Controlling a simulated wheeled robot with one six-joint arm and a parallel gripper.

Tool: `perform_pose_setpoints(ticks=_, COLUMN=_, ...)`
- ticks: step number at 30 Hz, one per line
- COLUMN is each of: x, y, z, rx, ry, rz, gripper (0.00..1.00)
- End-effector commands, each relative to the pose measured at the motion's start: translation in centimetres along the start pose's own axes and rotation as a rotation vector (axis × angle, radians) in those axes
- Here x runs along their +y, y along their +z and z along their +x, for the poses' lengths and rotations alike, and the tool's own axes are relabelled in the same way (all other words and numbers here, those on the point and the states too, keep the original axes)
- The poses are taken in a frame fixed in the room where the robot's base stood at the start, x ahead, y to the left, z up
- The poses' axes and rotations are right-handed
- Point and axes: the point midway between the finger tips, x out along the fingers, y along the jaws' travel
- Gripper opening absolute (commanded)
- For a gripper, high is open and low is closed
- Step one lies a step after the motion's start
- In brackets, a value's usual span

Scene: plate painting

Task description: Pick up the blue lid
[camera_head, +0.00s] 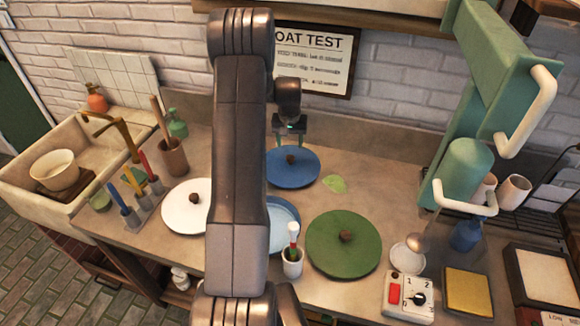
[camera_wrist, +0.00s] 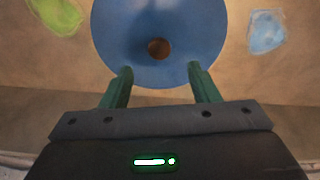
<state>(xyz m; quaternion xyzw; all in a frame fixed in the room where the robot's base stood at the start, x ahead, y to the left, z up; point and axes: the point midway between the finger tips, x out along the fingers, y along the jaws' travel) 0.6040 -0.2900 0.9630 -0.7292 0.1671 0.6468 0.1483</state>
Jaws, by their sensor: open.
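The blue lid (camera_head: 305,173) is a round disc with a brown knob, lying on the counter towards the wall, just right of my arm in the head view. In the wrist view the blue lid (camera_wrist: 160,22) fills the top middle, its knob (camera_wrist: 158,48) centred beyond the fingers. My gripper (camera_head: 291,143) hangs over the wall side of the lid. In the wrist view its two green fingers (camera_wrist: 160,72) are apart with nothing between them, and their tips overlap the lid's near edge. The height of the fingertips above the lid is hard to tell.
A white lid (camera_head: 183,212) and a green lid (camera_head: 345,243) lie nearby. A pale blue plate (camera_head: 285,222) is partly hidden by my arm. A cup with brushes (camera_head: 292,262) stands in front. A green smear (camera_head: 333,184) marks the counter. A green machine (camera_head: 465,165) stands at right.

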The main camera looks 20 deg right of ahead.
Motion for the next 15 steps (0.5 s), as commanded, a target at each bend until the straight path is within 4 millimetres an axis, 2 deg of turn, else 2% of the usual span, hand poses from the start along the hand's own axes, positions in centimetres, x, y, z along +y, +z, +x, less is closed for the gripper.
perform_pose_setpoints(ticks=1, x=0.0, y=0.0, z=0.9, rx=0.0, ry=0.0, rz=0.0, gripper=0.55)
perform_pose_setpoints(ticks=8, x=0.0, y=0.0, z=2.0, rx=-0.001, ry=0.0, rz=0.0, gripper=0.55)
perform_pose_setpoints(ticks=15, x=0.1, y=-0.1, z=5.5, rx=-0.002, ry=0.0, rz=0.0, gripper=0.55)
